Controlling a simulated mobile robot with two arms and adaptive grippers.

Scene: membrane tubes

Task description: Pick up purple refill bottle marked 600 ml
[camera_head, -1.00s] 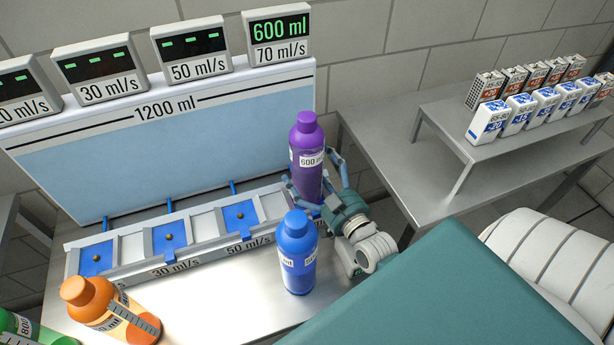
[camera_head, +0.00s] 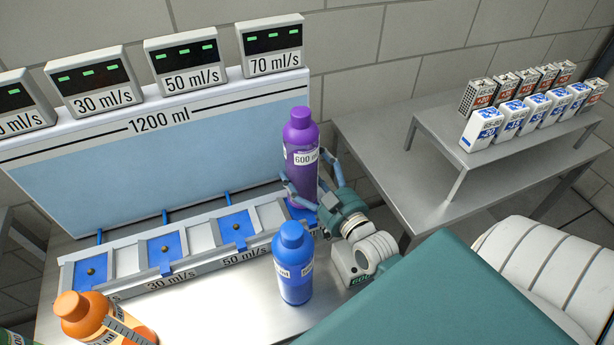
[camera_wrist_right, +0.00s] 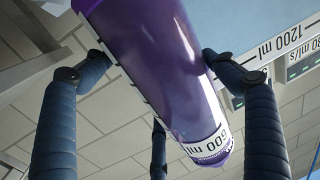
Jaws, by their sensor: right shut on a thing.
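The purple bottle (camera_head: 300,178) labelled 600 ml is upright above the right end slot of the tank's sloped front row, and a blue pad (camera_head: 299,212) shows below it. My right gripper (camera_head: 312,188) reaches in from the right with its fingers around the bottle's lower half and is shut on it. In the right wrist view, the purple bottle (camera_wrist_right: 160,70) lies between the dark fingers, its 600 ml label partly visible. My left gripper is in neither view.
A blue bottle (camera_head: 294,265) stands close in front of the gripper. An orange bottle (camera_head: 88,318) is at lower left. The 1200 ml tank (camera_head: 180,155) with displays (camera_head: 270,43) rises behind. A side table (camera_head: 385,170) with small cartons is at right.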

